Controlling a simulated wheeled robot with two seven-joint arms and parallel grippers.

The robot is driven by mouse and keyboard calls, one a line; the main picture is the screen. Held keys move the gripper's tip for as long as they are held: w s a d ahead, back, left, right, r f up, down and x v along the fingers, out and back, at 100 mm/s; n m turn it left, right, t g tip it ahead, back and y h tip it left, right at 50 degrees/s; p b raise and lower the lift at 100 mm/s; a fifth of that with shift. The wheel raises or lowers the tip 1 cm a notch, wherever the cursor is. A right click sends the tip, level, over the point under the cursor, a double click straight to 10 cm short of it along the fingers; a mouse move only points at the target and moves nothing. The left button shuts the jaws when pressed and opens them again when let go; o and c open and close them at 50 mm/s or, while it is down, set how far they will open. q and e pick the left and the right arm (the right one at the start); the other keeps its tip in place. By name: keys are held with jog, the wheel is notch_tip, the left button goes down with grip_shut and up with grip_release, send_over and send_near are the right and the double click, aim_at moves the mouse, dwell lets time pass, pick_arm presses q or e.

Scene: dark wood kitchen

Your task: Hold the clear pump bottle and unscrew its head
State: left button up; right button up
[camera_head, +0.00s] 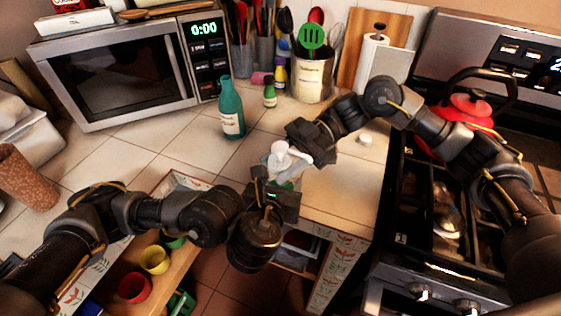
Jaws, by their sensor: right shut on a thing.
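The clear pump bottle (284,172) stands upright near the front edge of the tiled counter, with its white pump head (279,148) on top. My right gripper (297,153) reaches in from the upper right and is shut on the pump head. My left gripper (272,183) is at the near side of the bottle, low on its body. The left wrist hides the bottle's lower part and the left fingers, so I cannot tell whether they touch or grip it.
A green bottle (231,112) and a small green bottle (270,96) stand behind. The microwave (120,75) is at the back left, the utensil crock (313,78) at the back. The stove with a red kettle (470,105) is right. An open drawer (170,270) with cups is below.

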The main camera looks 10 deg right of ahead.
jog(key=n+g+h, duration=0.2)
jog(key=shift+w+a+n+g, duration=0.2)
jog(key=shift+n+g, duration=0.1)
jog(key=shift+s+n+g+h, duration=0.15)
jog(key=shift+n+g+h, duration=0.75)
jog(key=shift+n+h, duration=0.1)
jog(key=shift+s+n+g, duration=0.15)
jog(key=shift+n+g, duration=0.15)
jog(key=shift+g, duration=0.1)
jog(key=shift+n+h, duration=0.3)
jog(key=shift+h, duration=0.3)
jog(key=shift+a+n+g+h, duration=0.15)
jog(key=shift+n+g+h, duration=0.25)
jog(key=shift+g, duration=0.1)
jog(key=shift+d+n+g+h, duration=0.2)
jog(key=shift+n+g+h, duration=0.3)
jog(key=shift+n+h, duration=0.6)
jog(key=o, duration=1)
jog(key=shift+w+d, duration=0.1)
jog(key=shift+w, duration=0.15)
